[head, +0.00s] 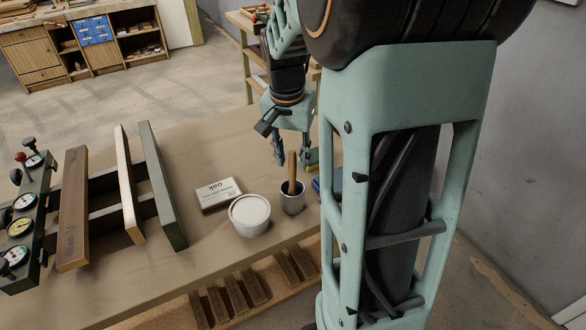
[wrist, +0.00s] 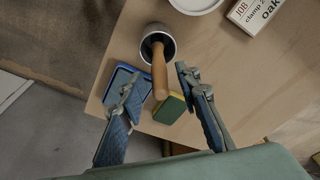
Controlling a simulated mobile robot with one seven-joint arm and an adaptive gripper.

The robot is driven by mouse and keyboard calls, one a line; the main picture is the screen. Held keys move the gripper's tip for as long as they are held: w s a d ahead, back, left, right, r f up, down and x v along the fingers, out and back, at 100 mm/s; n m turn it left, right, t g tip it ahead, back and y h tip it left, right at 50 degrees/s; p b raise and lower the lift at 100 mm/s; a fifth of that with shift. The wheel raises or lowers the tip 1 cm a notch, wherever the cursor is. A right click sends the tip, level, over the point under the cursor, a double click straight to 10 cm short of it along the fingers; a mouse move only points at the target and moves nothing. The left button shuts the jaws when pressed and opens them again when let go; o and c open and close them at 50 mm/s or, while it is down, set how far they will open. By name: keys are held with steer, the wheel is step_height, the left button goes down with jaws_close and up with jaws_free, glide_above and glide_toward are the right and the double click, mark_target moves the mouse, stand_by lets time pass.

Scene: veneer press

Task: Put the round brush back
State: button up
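The round brush (head: 292,170) stands with its wooden handle up in a small metal cup (head: 292,203) near the table's front edge. In the wrist view its handle (wrist: 159,75) leans toward my gripper, and its lower end is hidden inside the cup (wrist: 150,36). My gripper (head: 295,163) is open and empty, pointing down over the table close behind the cup. In the wrist view the handle's end shows between the two spread fingers (wrist: 155,92). I cannot tell whether either finger touches it.
A white tub (head: 250,216) and a small box marked "oak" (head: 218,193) stand left of the cup. A green and yellow sponge (wrist: 170,109) and a blue tray (wrist: 143,84) lie near the table edge. The press frame (head: 160,185) with gauges fills the left.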

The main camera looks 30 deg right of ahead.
steer(key=r, duration=0.6)
steer(key=shift+s+a, duration=0.35)
steer(key=shift+w, duration=0.1)
